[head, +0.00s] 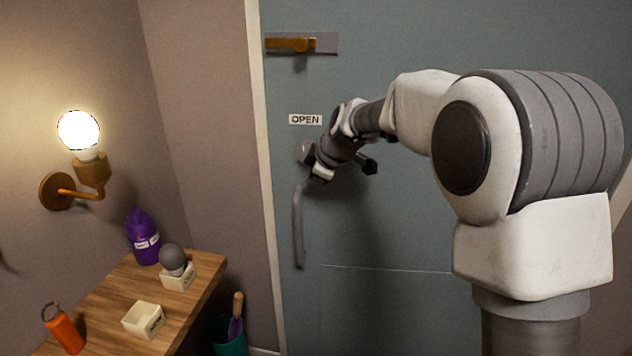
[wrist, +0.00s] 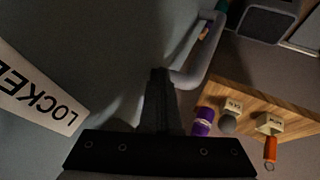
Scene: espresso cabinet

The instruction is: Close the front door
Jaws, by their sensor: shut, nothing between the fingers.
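The front door (head: 380,235) is a blue-grey panel filling the middle and right of the head view, beside a pale frame post (head: 262,160). I cannot tell whether it is fully shut. Its grey vertical bar handle (head: 298,230) is on the left side; the handle also shows in the wrist view (wrist: 205,60). My gripper (head: 312,172) is near the handle's upper end, close to the door face. In the wrist view my gripper (wrist: 158,75) has its fingers together, beside the handle. Whether it touches the door or handle is unclear.
An "OPEN" sign (head: 305,119) and a brass latch (head: 292,44) are on the door. A "LOCKED" label (wrist: 42,90) shows at the wrist. A wooden table (head: 100,300) holds a purple bottle (head: 142,238) and small items. A teal bin (head: 229,338) stands beside it.

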